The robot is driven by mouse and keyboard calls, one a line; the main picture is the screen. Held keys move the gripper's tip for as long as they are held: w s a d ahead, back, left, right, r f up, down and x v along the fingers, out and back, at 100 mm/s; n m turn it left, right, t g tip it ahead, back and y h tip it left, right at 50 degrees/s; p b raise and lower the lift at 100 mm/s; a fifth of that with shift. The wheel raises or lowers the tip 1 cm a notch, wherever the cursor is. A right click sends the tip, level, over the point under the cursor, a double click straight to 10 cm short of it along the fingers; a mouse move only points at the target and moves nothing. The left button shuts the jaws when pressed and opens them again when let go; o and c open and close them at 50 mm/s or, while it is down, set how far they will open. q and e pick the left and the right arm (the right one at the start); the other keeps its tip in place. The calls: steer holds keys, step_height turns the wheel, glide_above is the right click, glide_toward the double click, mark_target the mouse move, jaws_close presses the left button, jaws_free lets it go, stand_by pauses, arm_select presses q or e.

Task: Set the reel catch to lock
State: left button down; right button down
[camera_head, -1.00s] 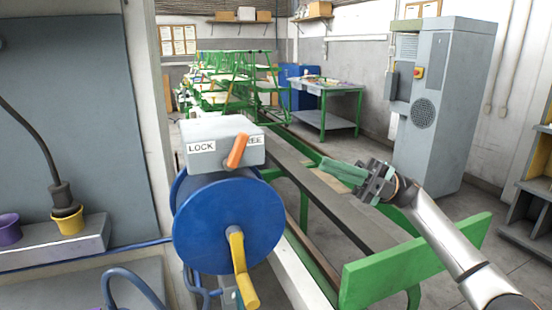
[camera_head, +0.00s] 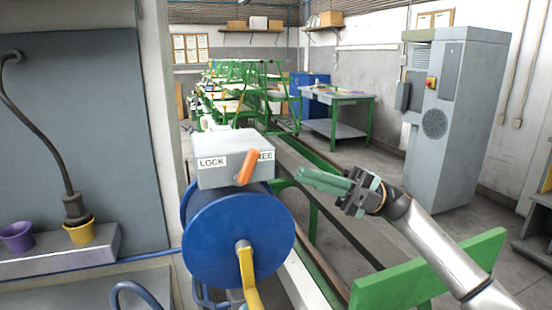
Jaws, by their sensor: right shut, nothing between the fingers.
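The reel catch is an orange lever (camera_head: 249,167) on the front of a grey box (camera_head: 232,145) above the blue reel (camera_head: 238,235). The lever leans up to the right, its upper end beside the partly covered FREE label (camera_head: 266,155). The LOCK label (camera_head: 213,162) is at the left of the box front. My right gripper (camera_head: 302,178), with green fingers, is shut and empty. It is to the right of the box, apart from the lever, and its fingers point left. My left gripper is out of view.
A yellow crank (camera_head: 246,275) is on the reel's front. A grey panel with a cable and a yellow socket (camera_head: 80,232) stands at the left. A green-framed conveyor (camera_head: 425,272) runs behind my right arm. A grey cabinet (camera_head: 457,115) stands at the back right.

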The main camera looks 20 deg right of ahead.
mark_target(257, 159)
steer(key=p+x, duration=0.1)
steer(key=x, duration=0.5)
steer(key=shift+r, duration=0.1)
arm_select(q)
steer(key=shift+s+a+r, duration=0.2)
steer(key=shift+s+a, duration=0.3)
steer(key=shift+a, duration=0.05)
arm_select(e)
steer(key=shift+a+r, duration=0.15)
steer(key=shift+a, duration=0.3)
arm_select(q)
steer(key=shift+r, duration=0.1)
